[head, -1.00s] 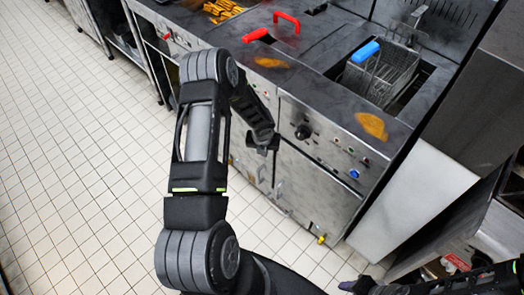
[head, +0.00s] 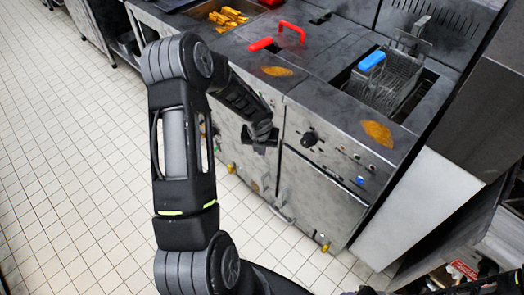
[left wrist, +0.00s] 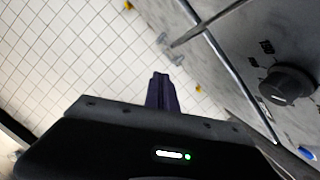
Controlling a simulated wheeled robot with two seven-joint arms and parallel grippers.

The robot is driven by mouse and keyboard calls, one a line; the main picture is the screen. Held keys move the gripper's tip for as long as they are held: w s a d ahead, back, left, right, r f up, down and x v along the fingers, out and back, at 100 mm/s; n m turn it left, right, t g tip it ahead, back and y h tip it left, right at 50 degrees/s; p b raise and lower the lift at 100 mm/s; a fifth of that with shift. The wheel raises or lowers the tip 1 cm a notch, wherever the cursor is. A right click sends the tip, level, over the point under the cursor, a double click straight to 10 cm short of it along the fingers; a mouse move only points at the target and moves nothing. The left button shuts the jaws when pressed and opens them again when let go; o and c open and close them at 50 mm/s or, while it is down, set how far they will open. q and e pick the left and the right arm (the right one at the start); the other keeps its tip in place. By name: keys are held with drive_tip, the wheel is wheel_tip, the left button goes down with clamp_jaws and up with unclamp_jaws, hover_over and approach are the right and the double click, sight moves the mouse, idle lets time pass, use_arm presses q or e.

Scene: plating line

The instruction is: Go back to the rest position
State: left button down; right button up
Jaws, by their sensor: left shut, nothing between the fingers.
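My left gripper (head: 260,140) is in front of the steel fryer cabinet, near the height of its control panel. In the left wrist view its shut fingers (left wrist: 162,93) show dark and purple, with nothing between them, over the tiled floor. My left arm is bent at the middle of the head view. My right arm shows only in part at the bottom right of the head view, and its fingertips cannot be made out there.
The fryer (head: 325,165) has a black knob (head: 309,138), which also shows in the left wrist view (left wrist: 288,84). A blue-handled basket (head: 388,85) sits in its well. A red handle (head: 292,31) and fries (head: 228,17) are further back. The tiled floor (head: 70,150) at left is clear.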

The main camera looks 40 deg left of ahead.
idle(0.5)
use_arm(q)
drive_tip(key=s+d+f+n+t+h, duration=0.1)
drive_tip(key=s+d+f+n+h, duration=0.1)
drive_tip(key=d+n, duration=0.8)
drive_tip(key=s+d+f+n+h, duration=0.1)
drive_tip(key=d+f+n+h, duration=0.1)
drive_tip(key=d+n, duration=0.7)
drive_tip(key=s+d+f+n+g+h, duration=0.1)
drive_tip(key=s+d+f+n, duration=0.3)
drive_tip(key=s+d+n, duration=0.8)
drive_tip(key=s+d+g, duration=0.1)
drive_tip(key=s+d, duration=0.2)
drive_tip(key=s, duration=0.3)
drive_tip(key=shift+s+f+n+g+h, duration=0.15)
drive_tip(key=shift+n+g+h, duration=0.15)
drive_tip(key=shift+n+g, duration=0.1)
drive_tip(key=shift+d, duration=0.1)
